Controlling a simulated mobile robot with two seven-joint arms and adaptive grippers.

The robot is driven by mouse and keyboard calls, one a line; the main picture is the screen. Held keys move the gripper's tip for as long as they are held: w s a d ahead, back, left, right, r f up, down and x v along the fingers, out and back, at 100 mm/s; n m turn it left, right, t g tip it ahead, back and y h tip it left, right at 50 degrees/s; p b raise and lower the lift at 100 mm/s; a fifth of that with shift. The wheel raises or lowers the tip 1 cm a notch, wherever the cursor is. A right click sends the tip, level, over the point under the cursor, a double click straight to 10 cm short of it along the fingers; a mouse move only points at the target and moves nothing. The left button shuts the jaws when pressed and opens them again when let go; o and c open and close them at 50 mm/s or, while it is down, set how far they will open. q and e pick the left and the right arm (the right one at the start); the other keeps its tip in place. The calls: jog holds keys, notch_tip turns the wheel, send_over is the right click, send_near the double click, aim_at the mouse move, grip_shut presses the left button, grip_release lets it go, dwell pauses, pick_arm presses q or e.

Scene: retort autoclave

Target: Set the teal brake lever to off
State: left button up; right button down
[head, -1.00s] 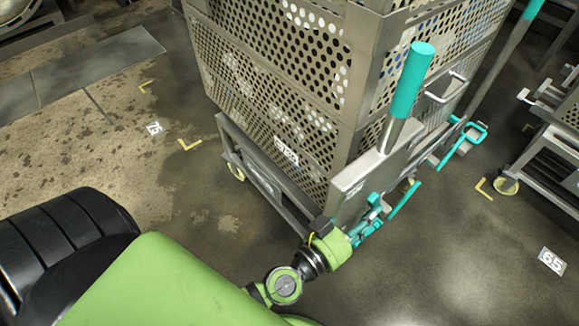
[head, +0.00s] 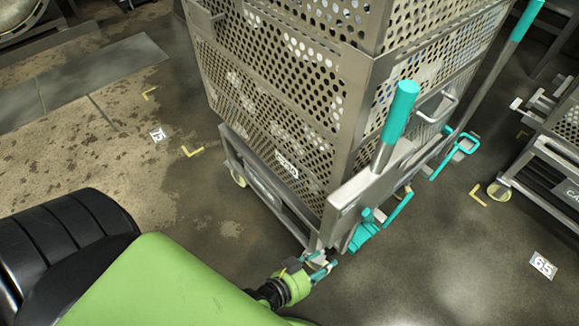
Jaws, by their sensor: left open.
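A teal pedal-like lever (head: 365,234) sits low at the near corner of the basket trolley (head: 345,193), under its end plate. A second teal bar (head: 398,210) runs beside it. Which of these low teal parts is the brake lever, and its setting, I cannot tell. My left gripper (head: 325,266) is open, just left of and below the teal lever, close to the trolley's bottom corner. It looks empty and apart from the lever. My right gripper is not in view.
A thick teal grip (head: 401,112) rises on a post above the end plate, near my arm. A perforated metal basket (head: 280,110) stands on the trolley. Another trolley (head: 545,165) stands at the right. Floor between the trolleys, near marker 65 (head: 542,265), is clear.

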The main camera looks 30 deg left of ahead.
pick_arm(q)
jog(key=s+a+f+g+y+p, duration=0.1)
jog(key=s+a+f+g+p, duration=0.3)
jog(key=f, duration=0.4)
jog(key=shift+s+a+f+n+y+p, duration=0.3)
jog(key=shift+s+a, duration=0.15)
jog(key=shift+s, duration=0.95)
